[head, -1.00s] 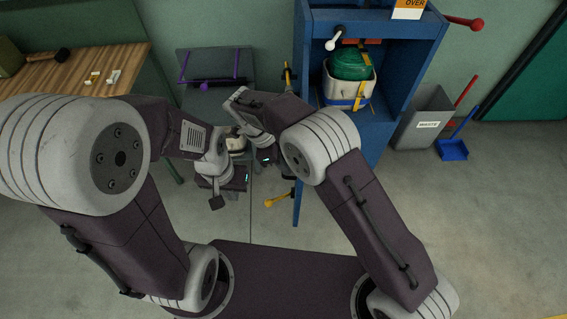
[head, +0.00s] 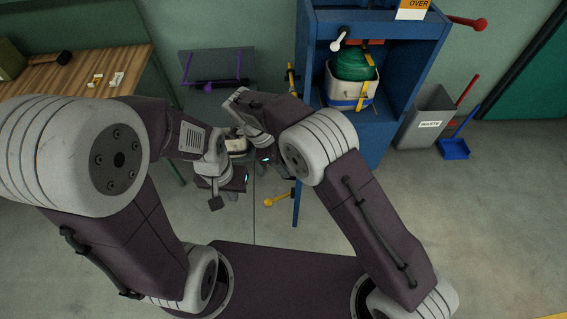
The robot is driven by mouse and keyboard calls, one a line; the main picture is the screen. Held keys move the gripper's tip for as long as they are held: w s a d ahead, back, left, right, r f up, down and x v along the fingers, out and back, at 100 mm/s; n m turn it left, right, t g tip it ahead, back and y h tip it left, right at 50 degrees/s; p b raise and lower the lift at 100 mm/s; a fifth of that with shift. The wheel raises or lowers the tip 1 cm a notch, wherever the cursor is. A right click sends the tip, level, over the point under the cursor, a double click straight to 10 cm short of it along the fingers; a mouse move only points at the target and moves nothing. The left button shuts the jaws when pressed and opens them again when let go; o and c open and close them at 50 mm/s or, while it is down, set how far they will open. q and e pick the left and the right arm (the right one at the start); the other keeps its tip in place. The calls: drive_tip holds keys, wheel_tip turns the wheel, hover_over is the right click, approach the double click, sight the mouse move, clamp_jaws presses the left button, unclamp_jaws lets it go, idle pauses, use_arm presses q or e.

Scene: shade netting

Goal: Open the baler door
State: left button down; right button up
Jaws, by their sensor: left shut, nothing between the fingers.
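The blue baler (head: 372,22) stands at the upper centre. Its front is open to view. A blue panel seen edge-on (head: 296,205), likely its door, stands out from the front left side, with a yellow handle (head: 278,201) low on it and yellow fittings (head: 291,78) higher up. A white-and-blue bundle with a green top (head: 352,66) and yellow straps sits inside. My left gripper (head: 232,187) is shut and empty, left of the panel. My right gripper (head: 270,162) is beside the panel's left side; its fingers are hidden, and I cannot tell whether it touches.
A wooden bench (head: 75,76) with small items is at the upper left. A grey surface with purple rods (head: 218,66) stands by the wall. A grey waste bin (head: 424,118) and blue dustpan (head: 454,148) are right of the baler.

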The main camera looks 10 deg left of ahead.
drive_tip(key=shift+r, duration=0.1)
drive_tip(key=v, duration=0.9)
drive_tip(key=shift+p, duration=0.4)
